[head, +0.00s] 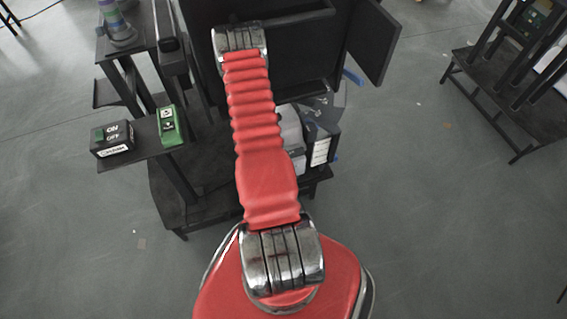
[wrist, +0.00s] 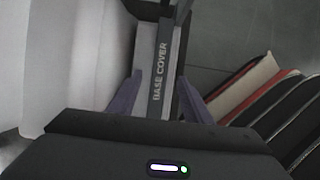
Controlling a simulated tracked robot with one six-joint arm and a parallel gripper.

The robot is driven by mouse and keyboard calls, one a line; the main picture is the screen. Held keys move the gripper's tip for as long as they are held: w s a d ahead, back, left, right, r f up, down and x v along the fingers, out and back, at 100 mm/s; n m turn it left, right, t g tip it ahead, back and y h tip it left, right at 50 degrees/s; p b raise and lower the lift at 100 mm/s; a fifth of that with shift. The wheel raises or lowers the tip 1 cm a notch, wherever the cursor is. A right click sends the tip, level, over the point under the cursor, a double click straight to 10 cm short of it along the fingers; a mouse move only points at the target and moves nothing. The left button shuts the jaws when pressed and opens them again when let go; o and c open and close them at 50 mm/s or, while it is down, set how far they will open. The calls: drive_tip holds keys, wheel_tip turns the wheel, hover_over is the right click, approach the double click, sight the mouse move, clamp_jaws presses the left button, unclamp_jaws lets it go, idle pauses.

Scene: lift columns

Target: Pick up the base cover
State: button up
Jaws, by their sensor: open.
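The base cover (wrist: 161,62) is a narrow dark grey box edge with "BASE COVER" printed along it, in the middle of the wrist view. My gripper (wrist: 159,82) is open, with one purple finger on each side of the box. I cannot tell whether either finger touches it. The lower end of the box is hidden behind my gripper body. In the head view my gripper is hidden, and I cannot tell which of the boxes there is the base cover.
Several grey and white boxes (head: 320,147) stand on a low black shelf beyond my red arm. An ON/OFF switch box (head: 112,139) and a green device (head: 170,126) sit on a black shelf at left. A black rack (head: 515,80) stands at right. Grey floor between is clear.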

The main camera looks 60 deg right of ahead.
drive_tip(key=shift+x, duration=2.2)
drive_tip(key=shift+f, duration=0.2)
drive_tip(key=shift+c, duration=0.3)
clamp_jaws()
